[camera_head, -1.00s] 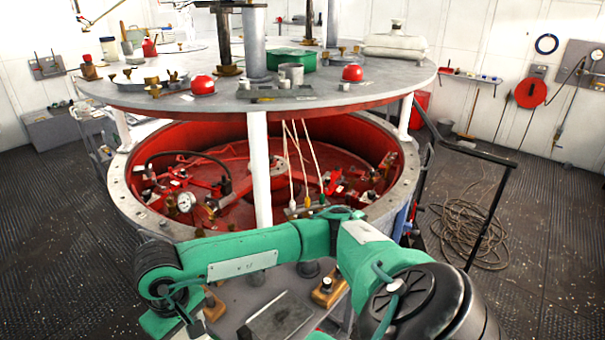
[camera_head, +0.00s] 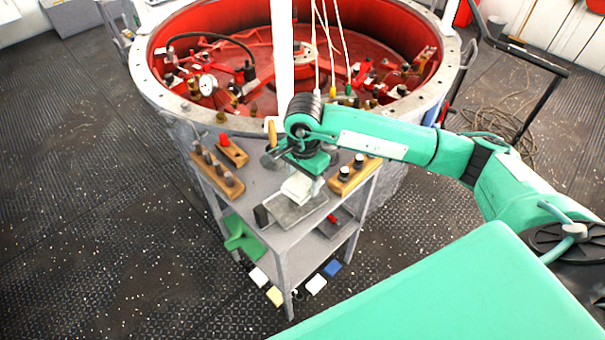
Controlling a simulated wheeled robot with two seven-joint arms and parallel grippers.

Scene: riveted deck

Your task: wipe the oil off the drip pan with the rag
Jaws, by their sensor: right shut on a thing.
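The drip pan (camera_head: 300,213) is a shallow grey tray on top of the small grey cart, near its front edge. My right gripper (camera_head: 297,181) points down above the pan's far part. It is shut on a pale folded piece, the rag (camera_head: 296,188), at or just above the pan; I cannot tell whether it touches. The gripper and rag cover the far part of the pan. Oil cannot be made out on the part that shows. My left gripper is not in view.
The cart top (camera_head: 262,178) also holds a wooden block with dark knobs (camera_head: 219,172) at left and another block (camera_head: 354,174) at right. A green item (camera_head: 243,238) hangs at the cart's left side. The large red-lined round vessel (camera_head: 330,80) stands behind.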

